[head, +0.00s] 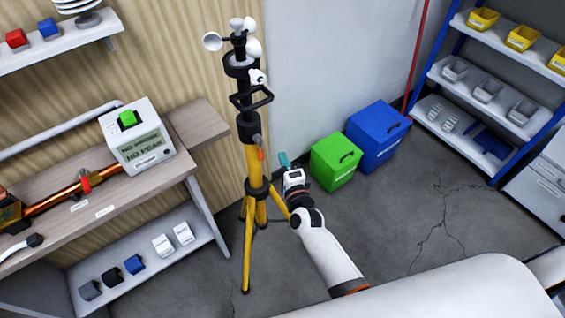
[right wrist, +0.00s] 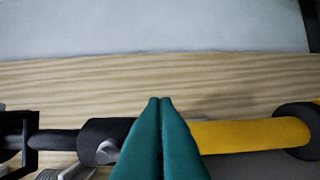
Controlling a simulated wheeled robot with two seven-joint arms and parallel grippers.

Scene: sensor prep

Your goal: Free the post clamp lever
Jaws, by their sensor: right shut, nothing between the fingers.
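The post (head: 252,160) is a yellow and black tripod mast standing upright in the middle of the head view. Its clamp lever (head: 261,153), small with an orange-red tip, sits on the right side of the mast just below a black collar (head: 249,132). My right gripper (head: 284,160) has teal fingers, shut and empty, to the right of the lever; contact cannot be told. In the right wrist view the fingers (right wrist: 160,100) are pressed together before the sideways-looking post (right wrist: 250,134). A grey lever part (right wrist: 106,151) shows left of them, partly hidden. My left gripper is out of view.
A bench (head: 205,124) with a display box (head: 137,140) stands left of the tripod. Green (head: 334,163) and blue (head: 378,140) bins stand behind my right gripper. Anemometer cups (head: 212,42) top the mast. Tripod legs (head: 246,265) spread below. Floor at right is clear.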

